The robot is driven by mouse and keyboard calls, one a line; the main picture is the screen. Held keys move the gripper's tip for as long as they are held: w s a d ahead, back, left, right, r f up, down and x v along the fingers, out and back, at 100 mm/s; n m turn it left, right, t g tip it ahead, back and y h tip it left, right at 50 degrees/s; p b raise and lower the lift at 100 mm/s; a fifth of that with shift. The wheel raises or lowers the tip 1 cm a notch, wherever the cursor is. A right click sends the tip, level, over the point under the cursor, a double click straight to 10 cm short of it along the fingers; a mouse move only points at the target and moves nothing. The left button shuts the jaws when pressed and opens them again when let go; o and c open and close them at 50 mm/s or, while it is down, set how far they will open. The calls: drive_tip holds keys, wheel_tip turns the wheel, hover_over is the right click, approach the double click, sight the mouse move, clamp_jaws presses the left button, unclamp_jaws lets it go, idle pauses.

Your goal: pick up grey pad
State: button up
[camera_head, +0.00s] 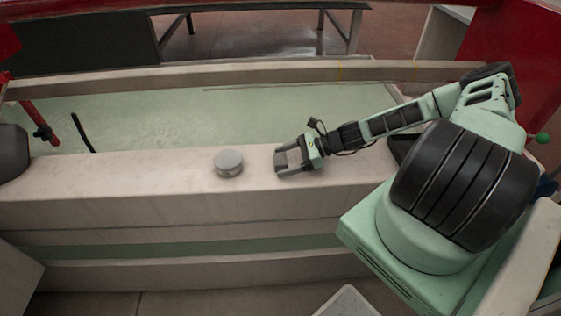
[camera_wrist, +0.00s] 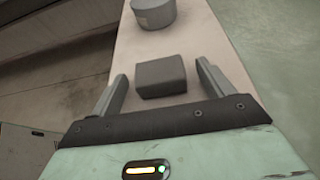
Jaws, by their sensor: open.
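The grey pad (camera_wrist: 161,77) is a small dark grey block lying on the beige ledge. In the wrist view it sits between the two fingers of my gripper (camera_wrist: 160,72), with a gap visible on each side. My gripper is open. In the head view my gripper (camera_head: 279,161) is low over the ledge, pointing left. The pad (camera_head: 282,159) shows there only as a small dark patch between the fingers, partly hidden by them. I cannot tell how far the fingertips are above the ledge.
A round grey cylinder (camera_head: 228,163) stands on the ledge left of my gripper; it also shows at the top of the wrist view (camera_wrist: 153,12). The beige ledge (camera_head: 120,180) is clear around it. Behind it lies a pale green basin (camera_head: 230,115). A dark tray (camera_head: 396,146) is partly hidden behind my arm.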

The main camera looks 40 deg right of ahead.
drive_tip(key=c, duration=1.1)
drive_tip(key=shift+o, duration=0.2)
